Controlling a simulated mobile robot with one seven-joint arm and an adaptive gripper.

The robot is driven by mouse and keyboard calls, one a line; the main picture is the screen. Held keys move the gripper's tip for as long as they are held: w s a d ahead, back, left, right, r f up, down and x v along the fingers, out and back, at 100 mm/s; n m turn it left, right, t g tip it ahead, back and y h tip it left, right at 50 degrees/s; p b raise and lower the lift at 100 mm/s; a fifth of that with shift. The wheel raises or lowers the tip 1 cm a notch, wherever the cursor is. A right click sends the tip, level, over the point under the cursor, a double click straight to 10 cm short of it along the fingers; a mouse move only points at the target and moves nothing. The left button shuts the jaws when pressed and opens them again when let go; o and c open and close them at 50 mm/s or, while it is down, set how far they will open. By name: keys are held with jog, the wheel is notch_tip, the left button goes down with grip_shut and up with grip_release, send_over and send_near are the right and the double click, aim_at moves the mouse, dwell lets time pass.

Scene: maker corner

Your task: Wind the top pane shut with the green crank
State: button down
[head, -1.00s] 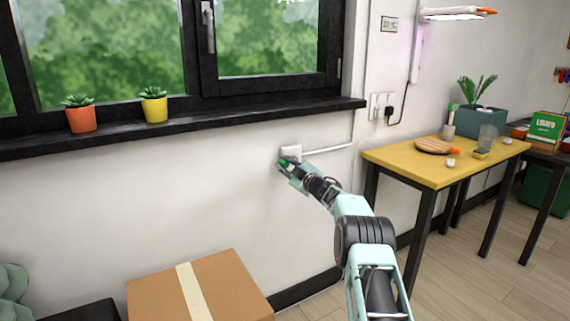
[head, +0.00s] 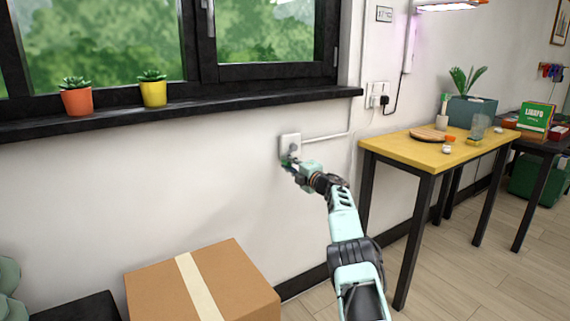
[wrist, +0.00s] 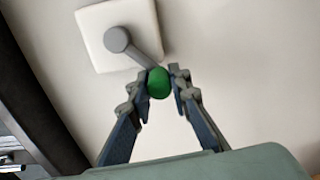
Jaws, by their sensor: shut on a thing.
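The green crank knob (wrist: 159,83) sits between the fingertips of my gripper (wrist: 162,78), which is shut on it. A grey crank arm (wrist: 139,47) runs from the knob up and left to a round grey hub on a white wall plate (wrist: 90,25). In the head view the plate (head: 290,145) is on the wall below the sill, and my gripper (head: 290,162) is at its lower edge, with only a little green showing. The window (head: 265,35) is above; the top pane itself is cut off or not in view, so its state cannot be told.
A black sill (head: 200,118) holds an orange pot (head: 77,102) and a yellow pot (head: 153,94). A cardboard box (head: 225,285) is on the lower left. A yellow-topped table (head: 410,152) with several items stands right of my arm.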

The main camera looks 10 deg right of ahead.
jog(key=shift+w+d+r, duration=0.1)
jog(key=shift+d+r, duration=0.05)
jog(key=shift+r+n, duration=0.25)
jog(key=shift+n, duration=0.15)
jog(key=c, duration=2.2)
grip_release()
jog(key=o, duration=0.4)
jog(key=shift+w+d+f, duration=0.1)
jog(key=shift+w+f, duration=0.1)
jog(key=shift+f, duration=0.05)
jog(key=shift+o, duration=0.2)
jog(key=shift+f, duration=0.2)
jog(key=shift+d, duration=0.1)
